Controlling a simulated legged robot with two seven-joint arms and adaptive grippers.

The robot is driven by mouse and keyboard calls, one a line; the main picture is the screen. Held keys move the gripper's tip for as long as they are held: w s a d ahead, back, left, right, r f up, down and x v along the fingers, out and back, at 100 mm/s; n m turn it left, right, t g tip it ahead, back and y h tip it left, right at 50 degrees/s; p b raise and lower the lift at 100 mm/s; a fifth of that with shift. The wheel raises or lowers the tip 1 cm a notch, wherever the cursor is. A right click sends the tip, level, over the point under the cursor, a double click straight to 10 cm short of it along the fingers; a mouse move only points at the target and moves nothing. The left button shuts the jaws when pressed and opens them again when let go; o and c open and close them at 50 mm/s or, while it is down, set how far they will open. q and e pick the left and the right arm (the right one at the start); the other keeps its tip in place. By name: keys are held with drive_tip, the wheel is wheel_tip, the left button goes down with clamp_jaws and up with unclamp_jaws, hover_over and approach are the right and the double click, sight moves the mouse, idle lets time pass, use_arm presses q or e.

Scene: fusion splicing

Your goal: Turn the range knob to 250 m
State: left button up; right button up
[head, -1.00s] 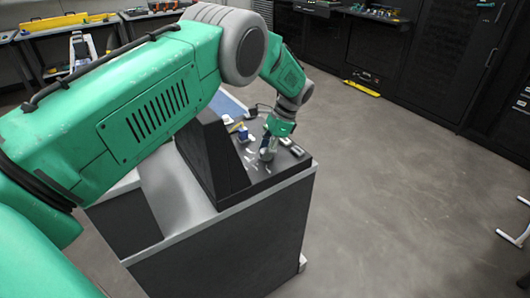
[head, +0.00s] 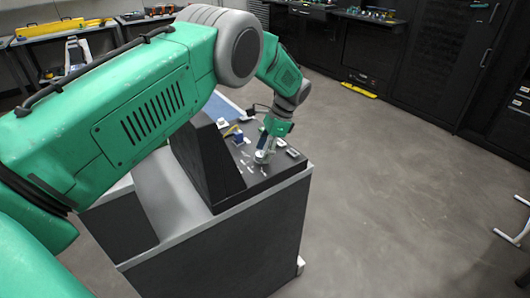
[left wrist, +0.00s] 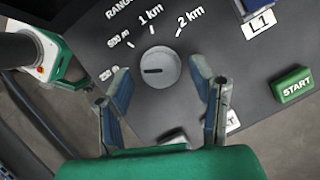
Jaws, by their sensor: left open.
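The range knob (left wrist: 158,68) is a grey round dial on the dark panel. Its dark pointer mark faces left in the left wrist view, toward the partly hidden lowest label (left wrist: 108,74). The labels 500 m (left wrist: 119,40), 1 km (left wrist: 150,18) and 2 km (left wrist: 189,20) run around its upper side. My left gripper (left wrist: 162,78) is open, one finger to each side of the knob, with visible gaps between. In the head view, the left gripper (head: 264,150) is low over the panel. My right gripper is not in view.
A green START button (left wrist: 292,85) is right of the knob, and an L1 label (left wrist: 259,23) is above it. A dark raised housing (head: 203,160) stands on the bench left of the gripper. Open floor (head: 400,190) lies to the right.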

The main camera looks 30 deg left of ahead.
use_arm(q)
drive_tip(key=v, duration=1.1)
drive_tip(key=shift+w, duration=0.3)
